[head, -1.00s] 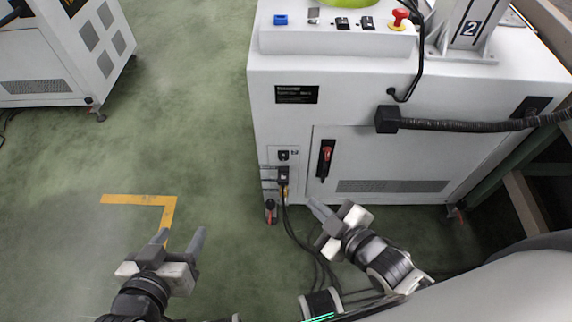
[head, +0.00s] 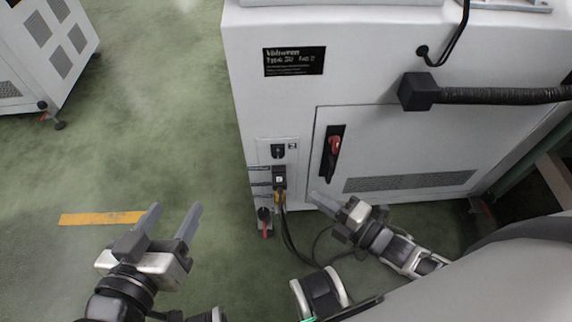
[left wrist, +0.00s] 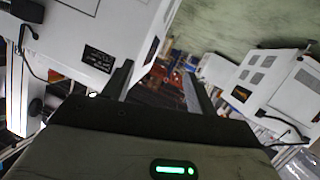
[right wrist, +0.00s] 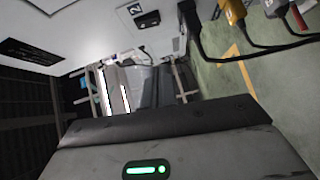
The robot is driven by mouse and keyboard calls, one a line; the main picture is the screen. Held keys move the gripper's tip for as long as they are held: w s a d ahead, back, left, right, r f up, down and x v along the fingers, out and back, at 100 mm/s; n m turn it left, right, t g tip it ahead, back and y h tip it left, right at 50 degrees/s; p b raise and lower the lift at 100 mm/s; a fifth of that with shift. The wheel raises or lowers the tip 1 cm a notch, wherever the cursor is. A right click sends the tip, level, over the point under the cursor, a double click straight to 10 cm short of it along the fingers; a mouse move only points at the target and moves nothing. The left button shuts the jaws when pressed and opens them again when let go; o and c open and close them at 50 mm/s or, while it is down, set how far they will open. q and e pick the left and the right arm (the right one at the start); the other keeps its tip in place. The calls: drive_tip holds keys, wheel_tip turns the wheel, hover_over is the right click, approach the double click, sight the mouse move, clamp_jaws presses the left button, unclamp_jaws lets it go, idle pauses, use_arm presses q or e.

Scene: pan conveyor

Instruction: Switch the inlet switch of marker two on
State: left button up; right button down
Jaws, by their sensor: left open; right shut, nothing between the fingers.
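The white machine cabinet (head: 400,35) carries a dark nameplate (head: 294,61). On its lower left front is a small inlet panel with a black switch (head: 278,151) and a small label beside it. A black plug (head: 279,178) with cables is seated below the switch. The switch also shows in the right wrist view (right wrist: 148,18); its on or off position is too small to tell. My right gripper (head: 318,198) is shut and empty, to the lower right of the switch and plug and apart from the switch. My left gripper (head: 173,212) is open and empty over the floor at left.
Cables hang from the plug to the floor near my right gripper. A thick black conduit (head: 500,95) leaves the cabinet at right. The green floor at left is clear around a yellow line (head: 100,218).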

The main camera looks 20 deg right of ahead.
drive_tip(key=b, duration=0.3)
approach(275, 157)
drive_tip(key=a, duration=0.4)
drive_tip(key=w, duration=0.1)
drive_tip(key=w+b, duration=0.1)
drive_tip(key=w, duration=0.2)
drive_tip(key=shift+w+d+f, duration=0.1)
drive_tip(key=shift+d+f, duration=0.2)
drive_tip(key=shift+f, duration=0.1)
drive_tip(key=shift+w+d+b, duration=0.15)
drive_tip(key=shift+w+b, duration=0.15)
drive_tip(key=shift+w, duration=0.1)
use_arm(q)
drive_tip(key=shift+w+d+r+n+t+h, duration=0.3)
drive_tip(key=shift+d+r+n+t+h, duration=0.4)
drive_tip(key=shift+r+n+h, duration=0.15)
use_arm(e)
drive_tip(key=shift+r, duration=0.1)
